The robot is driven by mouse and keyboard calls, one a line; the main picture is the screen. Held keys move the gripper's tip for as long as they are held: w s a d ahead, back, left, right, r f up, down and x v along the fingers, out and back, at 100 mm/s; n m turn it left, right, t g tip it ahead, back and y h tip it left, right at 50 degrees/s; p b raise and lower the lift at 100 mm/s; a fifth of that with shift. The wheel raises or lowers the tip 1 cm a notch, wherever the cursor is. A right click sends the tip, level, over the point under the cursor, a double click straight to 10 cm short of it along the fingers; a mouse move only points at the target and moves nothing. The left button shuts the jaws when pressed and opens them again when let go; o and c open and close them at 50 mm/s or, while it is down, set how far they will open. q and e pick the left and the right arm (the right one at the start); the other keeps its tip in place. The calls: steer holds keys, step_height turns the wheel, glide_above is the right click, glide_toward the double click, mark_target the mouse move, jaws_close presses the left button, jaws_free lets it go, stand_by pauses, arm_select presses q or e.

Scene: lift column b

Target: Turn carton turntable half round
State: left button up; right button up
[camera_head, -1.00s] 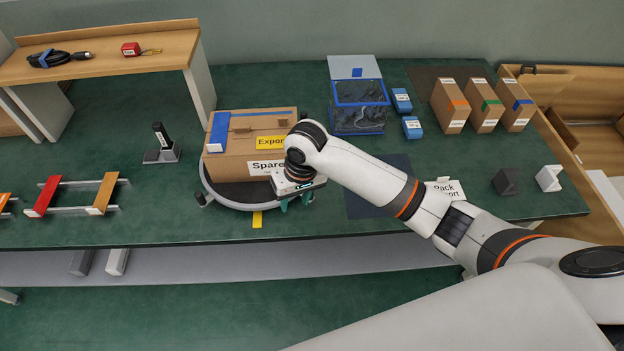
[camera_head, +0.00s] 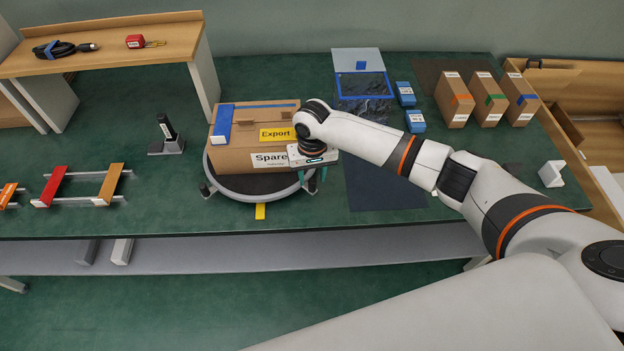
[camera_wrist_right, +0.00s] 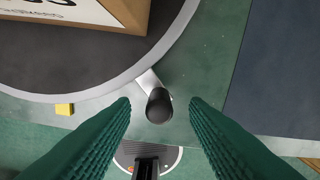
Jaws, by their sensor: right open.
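The carton turntable (camera_head: 250,196) is a dark disc with a pale grey rim on the green bench. A brown carton (camera_head: 236,160) labelled "Export" and "Spare" sits on it, with a blue strip at its left. A dark knob (camera_head: 205,190) stands at the turntable's left rim. My right gripper (camera_head: 312,182) points down at the right rim, beside the carton. In the right wrist view, its green fingers (camera_wrist_right: 160,108) are open, one on each side of a black knob (camera_wrist_right: 159,105) on a pale arm from the rim, with gaps at both sides. My left gripper is out of view.
A yellow marker (camera_head: 260,211) lies at the turntable's front. A black stand (camera_head: 166,138) is to its left, a blue-edged bin (camera_head: 362,88) behind right. Several small cartons (camera_head: 454,100) stand at the back right. A dark mat (camera_head: 385,190) lies right of the turntable, partly under my arm.

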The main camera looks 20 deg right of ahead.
mark_target(312, 180)
steer(key=shift+f, duration=1.5)
steer(key=shift+c, duration=0.3)
jaws_close()
